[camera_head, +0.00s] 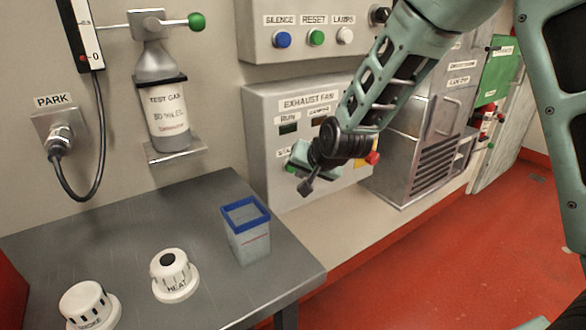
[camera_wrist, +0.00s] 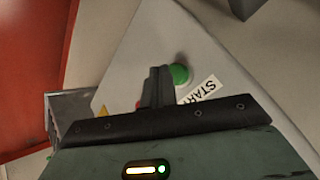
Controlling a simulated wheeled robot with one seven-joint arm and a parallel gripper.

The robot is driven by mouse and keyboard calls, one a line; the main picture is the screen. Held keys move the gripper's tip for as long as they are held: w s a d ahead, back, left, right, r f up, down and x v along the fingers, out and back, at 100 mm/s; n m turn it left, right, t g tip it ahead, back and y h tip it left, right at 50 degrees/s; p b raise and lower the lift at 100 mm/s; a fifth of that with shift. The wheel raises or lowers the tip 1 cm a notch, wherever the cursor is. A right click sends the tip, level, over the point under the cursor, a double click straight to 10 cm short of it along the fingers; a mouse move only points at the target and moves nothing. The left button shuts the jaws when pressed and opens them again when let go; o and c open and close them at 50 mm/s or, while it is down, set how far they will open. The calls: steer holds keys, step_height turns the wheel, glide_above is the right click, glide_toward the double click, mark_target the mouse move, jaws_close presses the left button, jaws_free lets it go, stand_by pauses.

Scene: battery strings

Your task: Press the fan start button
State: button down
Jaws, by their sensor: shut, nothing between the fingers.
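The exhaust fan box (camera_head: 262,110) is a pale wall panel with RUN and other labels at its top. Its green start button (camera_wrist: 180,74) shows in the wrist view beside the START label (camera_wrist: 204,89). In the head view the label is partly hidden by my gripper (camera_head: 305,187), which is in front of the box's lower left. In the wrist view my gripper's fingers (camera_wrist: 160,70) are closed together and empty. Their tips overlap the left edge of the green button; I cannot tell whether they touch it.
A red button (camera_head: 372,158) sits at the box's right side. A louvred metal cabinet (camera_head: 425,150) stands to the right. Below left is a grey table (camera_head: 200,225) with a blue-rimmed container (camera_head: 248,240) and white detectors (camera_head: 174,278). A gas bottle (camera_head: 165,110) hangs on the wall.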

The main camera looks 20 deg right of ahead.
stand_by(0.7)
steer(key=shift+w+a, duration=0.15)
steer(key=shift+w, duration=0.25)
steer(key=shift+w+a+p, duration=0.2)
steer(key=shift+w+p, duration=0.1)
steer(key=shift+w, duration=0.4)
stand_by(0.8)
steer(key=shift+s, duration=0.15)
steer(key=shift+s+d+b, duration=0.35)
steer(key=shift+s, duration=0.55)
steer(key=shift+s, duration=0.1)
steer(key=s, duration=0.1)
steer(key=s+d+b, duration=0.1)
steer(key=s, duration=0.2)
steer(key=shift+s+d, duration=0.3)
stand_by(0.4)
